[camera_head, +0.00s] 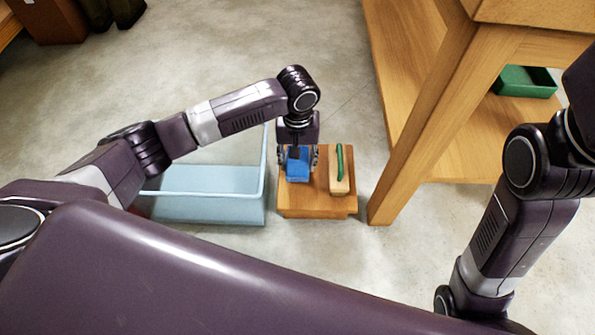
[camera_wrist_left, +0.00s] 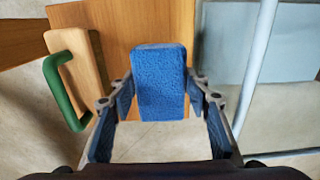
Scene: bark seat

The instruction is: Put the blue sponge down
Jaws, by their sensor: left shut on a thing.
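The blue sponge (camera_head: 297,170) is between the fingers of my left gripper (camera_head: 298,158), at the left part of a small wooden stool (camera_head: 317,210). In the left wrist view the sponge (camera_wrist_left: 160,90) stands out between the two fingers of the left gripper (camera_wrist_left: 161,82), which is shut on it. I cannot tell whether the sponge touches the stool top. My right arm shows at the right, but its gripper is out of view.
A wooden block brush with a green handle (camera_head: 339,172) is on the stool, right of the sponge. A light blue crate (camera_head: 205,208) with a tall handle stands just left. A wooden bench leg (camera_head: 415,140) is close on the right. A green bin (camera_head: 524,82) sits beyond.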

